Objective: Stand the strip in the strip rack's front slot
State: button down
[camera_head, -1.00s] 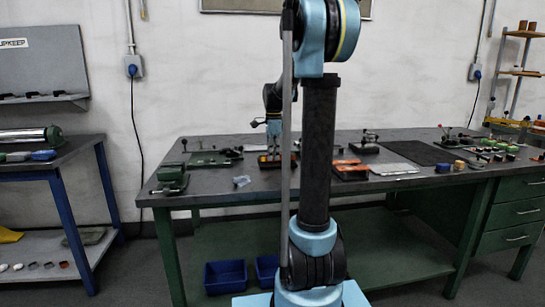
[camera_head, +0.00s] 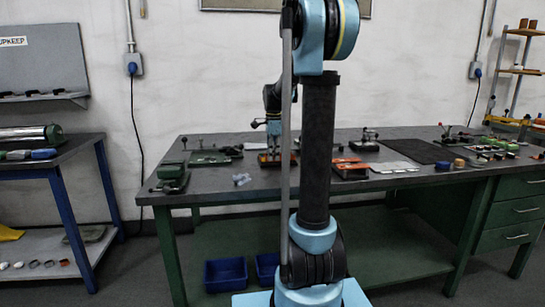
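My gripper (camera_head: 273,148) points down over the far middle of the dark workbench (camera_head: 225,178), just left of my dark arm column. It is small, and I cannot tell whether its fingers are open or shut. A low reddish-brown piece (camera_head: 268,160) lies right under the fingertips, partly hidden by my arm; it may be the strip rack. I cannot make out its slots. I cannot single out the strip at this size, nor tell whether it is between the fingers.
A green vise-like tool (camera_head: 172,178) stands at the bench's left end. A small pale piece (camera_head: 241,179) lies near the front edge. Right of my column are an orange-and-black tray (camera_head: 348,168), a light sheet (camera_head: 394,167) and a dark mat (camera_head: 419,151).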

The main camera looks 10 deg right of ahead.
jog(key=shift+f, duration=0.3)
dwell(0.4)
jog(key=c, duration=2.1)
grip_release()
jog(key=shift+r, duration=0.25)
jog(key=shift+r, duration=1.3)
jog(key=shift+o, duration=0.4)
jog(key=o, duration=0.5)
jog(key=shift+c, duration=0.2)
